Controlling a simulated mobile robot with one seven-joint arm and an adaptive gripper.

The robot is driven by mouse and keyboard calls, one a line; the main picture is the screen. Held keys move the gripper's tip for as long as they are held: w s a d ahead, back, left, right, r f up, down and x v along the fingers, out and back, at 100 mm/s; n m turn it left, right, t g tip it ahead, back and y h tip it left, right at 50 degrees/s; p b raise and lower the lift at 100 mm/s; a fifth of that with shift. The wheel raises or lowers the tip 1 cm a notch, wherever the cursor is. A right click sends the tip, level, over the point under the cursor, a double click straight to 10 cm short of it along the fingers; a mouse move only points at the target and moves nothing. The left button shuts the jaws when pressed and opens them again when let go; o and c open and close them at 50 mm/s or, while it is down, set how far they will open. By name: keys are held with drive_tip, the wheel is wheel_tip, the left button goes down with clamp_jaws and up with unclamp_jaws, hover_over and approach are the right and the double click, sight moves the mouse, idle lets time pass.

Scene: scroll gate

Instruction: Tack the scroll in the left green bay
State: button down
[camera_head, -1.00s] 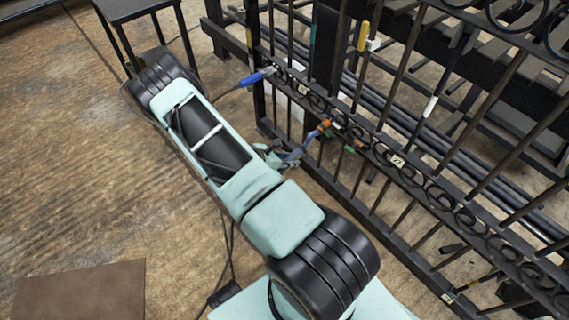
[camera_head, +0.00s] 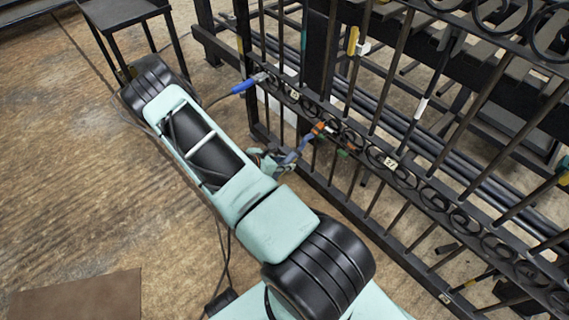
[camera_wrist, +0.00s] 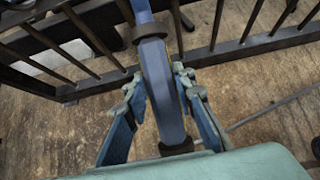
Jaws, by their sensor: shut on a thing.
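My gripper (camera_head: 281,161) is shut on a blue curved tool (camera_wrist: 160,75), probably a torch, with dark collars. In the wrist view the fingers of my gripper (camera_wrist: 160,92) close around it from both sides. In the head view the blue tool (camera_head: 297,151) leans up and right toward the black gate (camera_head: 352,214). An orange part (camera_head: 320,128) shows at its far end, at the band of scrolls (camera_head: 433,192). A small green piece (camera_head: 343,153) is just below and right of it. I cannot tell whether the tip touches a scroll.
A blue-handled object (camera_head: 243,86) sits at the gate's left end, with a cable running from it. A yellow-handled item (camera_head: 352,40) is on the upper bars. A dark stool (camera_head: 122,11) stands at upper left. A brown mat (camera_head: 78,297) lies on open floor at lower left.

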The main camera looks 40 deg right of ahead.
drive_tip(key=shift+d+r, duration=0.35)
drive_tip(key=shift+d, duration=0.15)
idle(0.7)
drive_tip(key=shift+d+r, duration=0.2)
drive_tip(key=shift+d, duration=0.25)
idle(0.6)
idle(0.3)
drive_tip(key=shift+s+a+f+b, duration=0.1)
drive_tip(key=shift+a+f+b, duration=0.5)
drive_tip(key=shift+a, duration=0.9)
drive_tip(key=shift+s+a+f+b, duration=0.1)
drive_tip(key=shift+a+f+b, duration=0.3)
drive_tip(key=shift+a+f, duration=0.8)
drive_tip(key=shift+s+a+f+b, duration=0.1)
drive_tip(key=shift+a+f+b, duration=0.35)
drive_tip(key=shift+a, duration=1.35)
drive_tip(key=shift+r, duration=0.15)
